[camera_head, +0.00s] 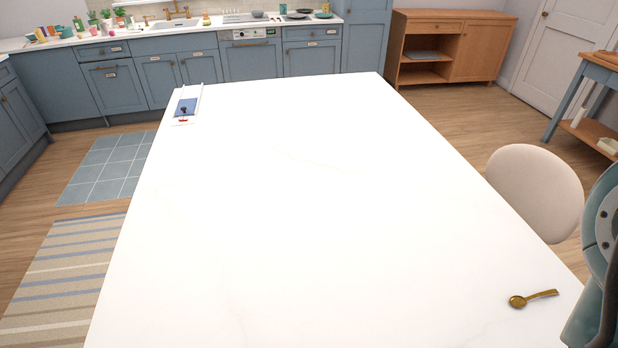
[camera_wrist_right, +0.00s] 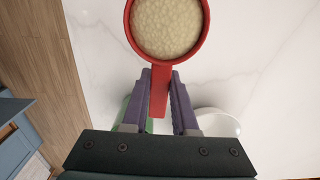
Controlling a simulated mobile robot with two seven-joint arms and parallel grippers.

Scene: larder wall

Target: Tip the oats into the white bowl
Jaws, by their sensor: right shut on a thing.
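In the right wrist view, a red measuring cup (camera_wrist_right: 206,38) with a handle is filled with pale oats (camera_wrist_right: 167,26). My right gripper (camera_wrist_right: 160,88) is shut on the cup's red handle, with one purple finger on each side. A round white thing (camera_wrist_right: 222,117), seemingly the white bowl, shows beyond the right finger, partly hidden by the gripper. The cup is apart from it in the picture; the height between them cannot be told. In the head view neither the cup nor the bowl shows, and my left gripper is out of sight.
A green thing (camera_wrist_right: 124,112) is mostly hidden behind the left finger. A golden spoon (camera_head: 532,298) lies near the right edge of the white table (camera_head: 300,200). A framed picture or tray (camera_head: 187,105) lies at its far left corner. A beige chair (camera_head: 535,190) stands at the right.

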